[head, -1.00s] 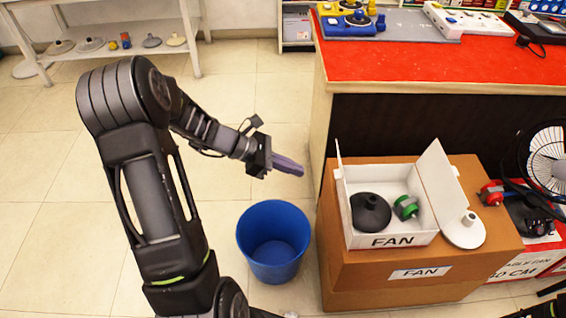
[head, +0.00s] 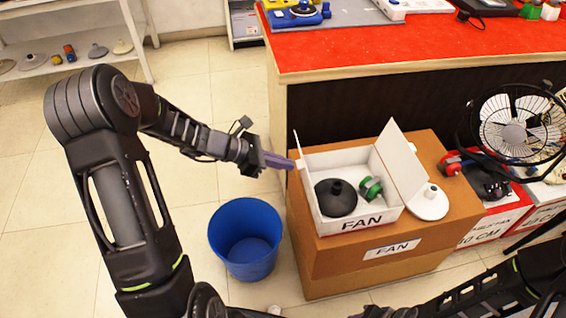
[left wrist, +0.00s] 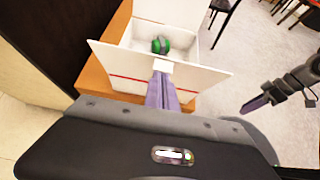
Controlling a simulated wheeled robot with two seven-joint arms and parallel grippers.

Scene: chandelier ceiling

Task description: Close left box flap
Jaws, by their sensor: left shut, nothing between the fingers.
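The white box (head: 374,217), marked FAN, stands open on a brown carton. Its left flap (head: 309,188) stands up, nearly edge-on in the head view; it shows broadside in the left wrist view (left wrist: 118,68). The right flap (head: 398,157) is open and leans outward. My left gripper (head: 290,163) is shut and empty, its purple fingertips at the outer side of the left flap, near its small white tab (left wrist: 163,66). They look touching or very close. My right gripper shows in the left wrist view (left wrist: 256,103), away from the box; its opening is unclear.
A black cone-shaped part (head: 336,198) and a green part (head: 370,188) lie inside the box. A white disc-shaped part (head: 428,204) sits right of it. The brown carton (head: 345,255) is below, a blue bin (head: 246,240) at left, and a red counter (head: 400,45) behind.

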